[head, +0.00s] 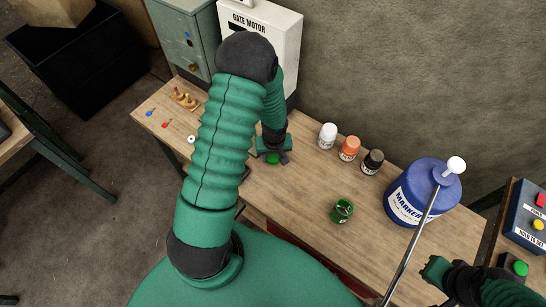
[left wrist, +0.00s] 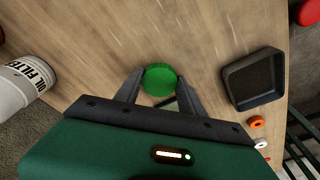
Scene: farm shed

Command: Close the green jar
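The open green jar (head: 342,211) stands on the wooden bench in the head view, its mouth uncovered. The round green lid (left wrist: 160,79) is between the fingertips of my left gripper (left wrist: 160,77). Both fingers meet the lid's sides with no clear gap. In the head view the lid (head: 272,158) shows under my left gripper (head: 272,152), at or just above the bench. My right gripper (head: 436,271) is at the lower right, in front of the blue marker tub; it is small and part hidden, and I see nothing clearly in it.
White (head: 327,136), orange (head: 349,149) and black (head: 371,162) bottles stand in a row behind the jar. The blue marker tub (head: 412,196) stands to its right. A dark tray (left wrist: 238,87) lies beside the lid in the left wrist view. Bench between lid and jar is clear.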

